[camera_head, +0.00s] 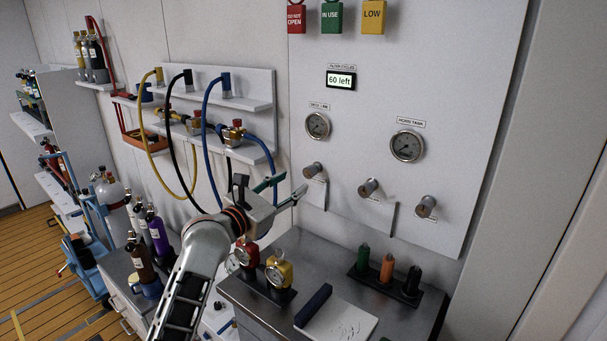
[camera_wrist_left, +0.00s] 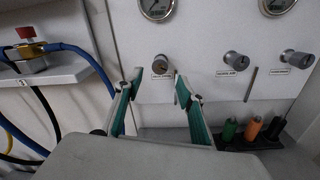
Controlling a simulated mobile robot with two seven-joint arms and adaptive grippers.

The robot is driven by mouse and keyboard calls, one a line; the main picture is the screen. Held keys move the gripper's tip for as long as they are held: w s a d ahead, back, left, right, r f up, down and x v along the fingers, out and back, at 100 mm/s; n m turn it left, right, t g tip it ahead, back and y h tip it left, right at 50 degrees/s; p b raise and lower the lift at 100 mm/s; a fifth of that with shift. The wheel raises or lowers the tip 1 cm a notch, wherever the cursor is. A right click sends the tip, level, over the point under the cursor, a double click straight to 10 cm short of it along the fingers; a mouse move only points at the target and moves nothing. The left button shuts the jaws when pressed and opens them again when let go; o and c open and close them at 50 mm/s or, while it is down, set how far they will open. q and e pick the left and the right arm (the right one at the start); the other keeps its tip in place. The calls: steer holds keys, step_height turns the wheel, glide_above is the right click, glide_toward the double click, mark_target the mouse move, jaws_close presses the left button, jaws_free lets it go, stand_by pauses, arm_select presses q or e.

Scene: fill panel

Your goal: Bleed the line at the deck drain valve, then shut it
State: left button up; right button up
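Three round grey valve knobs stick out of the white panel. The left knob (camera_head: 312,170), below the deck line gauge (camera_head: 317,125), is likely the deck drain valve; its label is too small to read. It also shows in the left wrist view (camera_wrist_left: 161,64). My left gripper (camera_head: 288,188) is open and empty, just left of and below that knob. In the left wrist view its teal-padded fingers (camera_wrist_left: 160,85) are spread, with the knob seen beyond the gap between their tips. It looks apart from the knob. My right gripper is out of view.
The middle knob (camera_head: 368,187) and right knob (camera_head: 426,206) sit nearby, with thin upright strips beside them. A hose shelf (camera_head: 240,103) hangs left.

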mark_target(308, 173)
arm_select(q)
steer(key=shift+n, duration=0.4)
steer(key=shift+x, duration=4)
steer(key=shift+r, duration=0.1)
steer(key=c, duration=1.1)
